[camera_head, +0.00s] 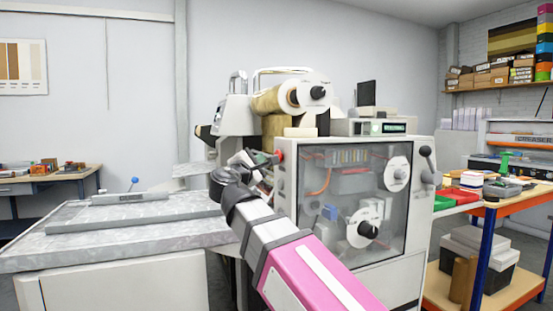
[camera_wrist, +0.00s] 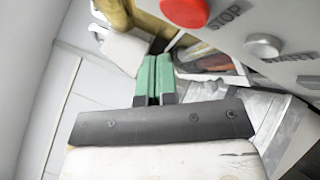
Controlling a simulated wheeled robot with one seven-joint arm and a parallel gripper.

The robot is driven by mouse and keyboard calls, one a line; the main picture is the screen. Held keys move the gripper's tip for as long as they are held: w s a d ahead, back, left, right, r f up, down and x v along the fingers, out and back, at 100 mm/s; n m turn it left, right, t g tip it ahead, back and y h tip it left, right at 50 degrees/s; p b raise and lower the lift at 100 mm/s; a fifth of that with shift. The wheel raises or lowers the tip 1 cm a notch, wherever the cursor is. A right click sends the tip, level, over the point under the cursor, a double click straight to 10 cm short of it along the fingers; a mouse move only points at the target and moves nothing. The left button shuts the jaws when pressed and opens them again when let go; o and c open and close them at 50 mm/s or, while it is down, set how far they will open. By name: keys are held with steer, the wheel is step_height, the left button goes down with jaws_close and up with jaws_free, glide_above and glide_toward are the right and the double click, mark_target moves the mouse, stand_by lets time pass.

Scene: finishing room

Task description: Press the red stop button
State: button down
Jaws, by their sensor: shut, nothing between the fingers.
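The red stop button (camera_wrist: 186,10) is a round red knob on a light grey panel, at the top of the wrist view and partly cut off by its edge. The word STOP is printed beside it. In the head view the red button (camera_head: 279,155) is small, on the left edge of the machine's front. My gripper (camera_wrist: 154,62) has green fingers shut together with nothing between them. In the wrist view its tips lie below and left of the button, with a gap in the picture. In the head view my gripper (camera_head: 267,159) is just left of the button.
A grey START button (camera_wrist: 263,46) sits on the same panel, right of and below the stop button. The machine (camera_head: 345,200) has a clear window with reels behind it. A grey flat bed (camera_head: 110,235) stands left, and a cluttered workbench (camera_head: 520,203) right.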

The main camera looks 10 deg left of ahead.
steer(key=shift+w+d, duration=0.45)
steer(key=shift+d, duration=0.3)
steer(key=shift+w+d, duration=0.1)
steer(key=shift+d, duration=0.05)
stand_by(1.5)
steer(key=shift+w+d, duration=0.15)
steer(key=shift+d, duration=0.1)
steer(key=shift+w+d, duration=0.2)
steer(key=shift+d, duration=0.1)
stand_by(0.9)
stand_by(0.3)
steer(key=shift+s+a, duration=0.45)
steer(key=shift+a, duration=0.25)
steer(key=shift+s+a, duration=0.45)
steer(key=shift+a, duration=0.25)
steer(key=shift+s+a, duration=0.4)
steer(key=shift+a, duration=0.3)
steer(key=shift+s+a, duration=0.45)
steer(key=shift+a, duration=0.25)
